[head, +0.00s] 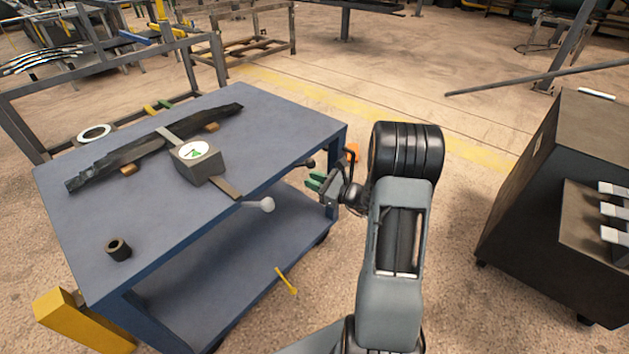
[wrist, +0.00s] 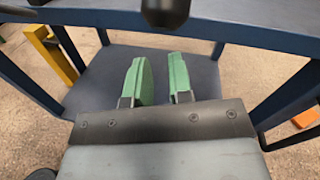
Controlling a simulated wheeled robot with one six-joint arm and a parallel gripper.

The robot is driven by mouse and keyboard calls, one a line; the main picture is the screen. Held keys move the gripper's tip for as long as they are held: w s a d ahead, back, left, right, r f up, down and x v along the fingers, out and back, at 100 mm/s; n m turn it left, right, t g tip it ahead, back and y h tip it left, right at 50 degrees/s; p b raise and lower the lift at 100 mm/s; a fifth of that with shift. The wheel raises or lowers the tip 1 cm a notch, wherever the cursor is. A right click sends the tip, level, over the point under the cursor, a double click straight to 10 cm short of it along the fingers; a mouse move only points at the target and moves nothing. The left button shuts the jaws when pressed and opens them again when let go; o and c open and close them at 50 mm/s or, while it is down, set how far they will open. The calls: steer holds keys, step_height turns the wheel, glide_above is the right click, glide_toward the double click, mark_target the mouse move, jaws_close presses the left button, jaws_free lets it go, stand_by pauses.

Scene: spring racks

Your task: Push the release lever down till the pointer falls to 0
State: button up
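A grey gauge box (head: 198,165) with a round white dial (head: 192,150) stands on the blue table. Green shows on the dial; the pointer's reading is too small to tell. Two levers stick out from the table's near right edge: one with a pale grey ball (head: 264,205), one with a dark knob (head: 309,162). I cannot tell by label which is the release lever. My gripper (head: 315,181) has green fingers and is beside the edge, just below the dark knob. In the wrist view, the fingers (wrist: 160,78) are apart with nothing between them, and a dark knob (wrist: 165,10) is ahead of them.
A dark leaf spring (head: 120,160) lies on blocks on the blue table (head: 170,235). A dark ring (head: 118,248) sits near its left corner. A yellow piece (head: 287,281) shows by the lower shelf. A dark cabinet (head: 560,190) stands right; floor between is open.

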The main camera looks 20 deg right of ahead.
jaws_close()
stand_by(0.7)
steer(key=shift+c, duration=1.5)
jaws_free()
steer(key=o, duration=1)
steer(key=shift+p+v, duration=1.05)
steer(key=shift+v, duration=5.8)
